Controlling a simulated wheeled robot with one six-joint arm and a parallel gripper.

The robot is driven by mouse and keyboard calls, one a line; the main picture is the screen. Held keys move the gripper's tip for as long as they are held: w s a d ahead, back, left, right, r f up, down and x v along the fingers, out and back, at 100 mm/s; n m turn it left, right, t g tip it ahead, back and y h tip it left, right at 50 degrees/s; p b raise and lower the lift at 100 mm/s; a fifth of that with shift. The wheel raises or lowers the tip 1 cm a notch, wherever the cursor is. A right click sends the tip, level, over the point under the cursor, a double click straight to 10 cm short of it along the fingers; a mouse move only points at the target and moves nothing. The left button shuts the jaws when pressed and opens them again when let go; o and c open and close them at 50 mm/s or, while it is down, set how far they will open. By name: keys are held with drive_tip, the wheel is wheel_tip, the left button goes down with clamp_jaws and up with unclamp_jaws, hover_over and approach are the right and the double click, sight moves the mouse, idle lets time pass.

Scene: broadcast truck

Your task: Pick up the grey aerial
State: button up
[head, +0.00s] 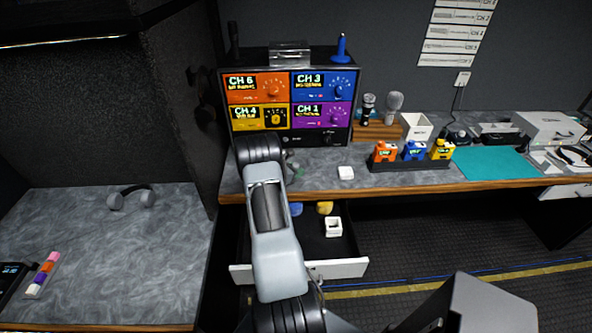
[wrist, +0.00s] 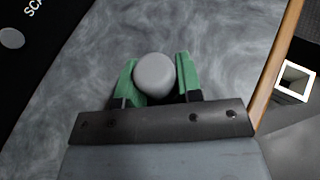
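A grey rounded thing, which looks like the top of the grey aerial (wrist: 155,73), sits between the two green fingers of my gripper (wrist: 158,80) in the wrist view. The fingers flank it closely on both sides. I cannot tell whether they press on it or whether it is off the worktop. Its lower part is hidden. In the head view my arm covers most of my gripper, which is low at the grey worktop (head: 330,182) in front of the rack.
The rack (head: 290,58) with coloured channel panels stands behind, with a blue aerial (head: 341,46) on top. An open drawer (head: 345,268) below holds a white square cup (head: 333,227). Coloured packs (head: 414,150) stand further right.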

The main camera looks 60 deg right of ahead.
drive_tip(key=c, duration=0.4)
drive_tip(key=shift+r, duration=0.1)
